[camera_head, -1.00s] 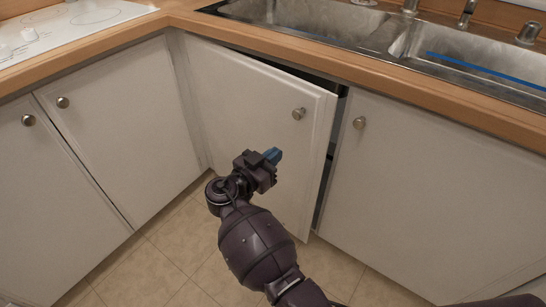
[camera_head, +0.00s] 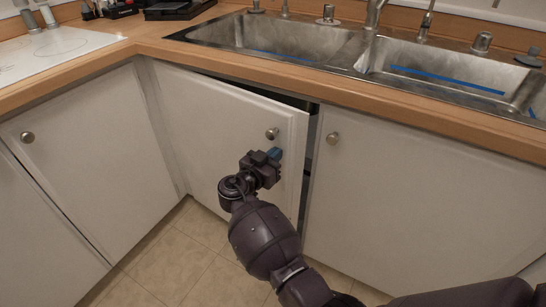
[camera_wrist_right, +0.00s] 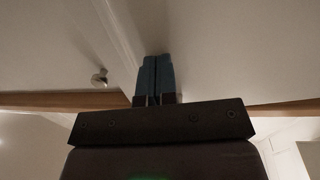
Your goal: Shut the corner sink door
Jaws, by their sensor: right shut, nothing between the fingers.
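The corner sink door (camera_head: 220,112) is a white cabinet door under the counter, slightly ajar, with a dark gap along its top and right edges. Its round metal knob (camera_head: 272,133) sits near its upper right; a knob (camera_wrist_right: 100,78) also shows in the right wrist view. My right gripper (camera_head: 275,154) is shut and empty, its blue fingertips at the door's front just below the knob. The fingertips (camera_wrist_right: 155,75) also show against white panelling in the right wrist view; I cannot tell whether they touch. My left gripper is not in view.
A closed white door (camera_head: 405,190) with a knob stands to the right, and more white doors (camera_head: 85,150) stand to the left. The wooden counter (camera_head: 200,65) with a double metal sink (camera_head: 290,40) runs above. The tiled floor (camera_head: 190,255) is clear.

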